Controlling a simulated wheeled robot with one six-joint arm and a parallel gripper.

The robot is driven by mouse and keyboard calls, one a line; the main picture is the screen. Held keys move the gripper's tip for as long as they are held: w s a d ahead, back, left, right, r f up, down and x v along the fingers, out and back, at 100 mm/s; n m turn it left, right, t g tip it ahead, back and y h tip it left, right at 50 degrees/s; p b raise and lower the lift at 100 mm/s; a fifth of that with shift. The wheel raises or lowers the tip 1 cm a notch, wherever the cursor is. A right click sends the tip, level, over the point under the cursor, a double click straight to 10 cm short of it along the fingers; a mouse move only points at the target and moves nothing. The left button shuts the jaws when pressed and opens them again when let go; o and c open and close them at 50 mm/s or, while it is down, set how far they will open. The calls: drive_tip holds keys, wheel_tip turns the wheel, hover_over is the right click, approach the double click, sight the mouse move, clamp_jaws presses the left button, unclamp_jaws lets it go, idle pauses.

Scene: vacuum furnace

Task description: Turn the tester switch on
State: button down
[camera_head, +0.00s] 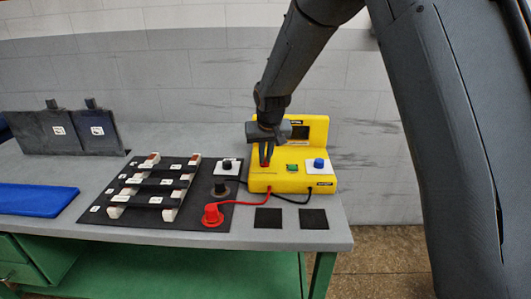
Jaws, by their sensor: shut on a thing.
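The yellow tester (286,180) stands on the grey table near its right end. It has a dark display (300,132) at the top, a green button or light (293,168) on its front panel and a blue knob (319,163) on a white plate at the right. My gripper (265,160) points down at the left part of the tester's panel. It is shut on a small red part (265,163), which looks like the tester switch. The fingers hide much of it, so I cannot tell its position.
A black mat (125,221) holds white blocks with dark bars. Two small black squares (268,218) lie in front of the tester. A blue pad (35,200) and dark plates (60,132) are at the left.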

drive_tip(key=m+b, duration=0.1)
drive_tip(key=m+h+b, duration=0.1)
drive_tip(key=m+b, duration=0.1)
drive_tip(key=m, duration=0.1)
drive_tip(key=shift+w+a+f+h, duration=0.1)
drive_tip(key=shift+a+f+h, duration=0.1)
drive_tip(key=shift+a+h, duration=0.1)
drive_tip(key=m+h+b, duration=0.1)
drive_tip(key=m+b, duration=0.3)
drive_tip(key=shift+a+r+g, duration=0.1)
drive_tip(key=shift+r+g, duration=0.05)
drive_tip(key=shift+g, duration=0.15)
drive_tip(key=shift+m+h, duration=0.3)
drive_tip(key=shift+m, duration=0.1)
drive_tip(key=c, duration=1.9)
unclamp_jaws()
drive_tip(key=shift+o, duration=0.2)
drive_tip(key=b+v, duration=0.1)
drive_tip(key=v, duration=0.7)
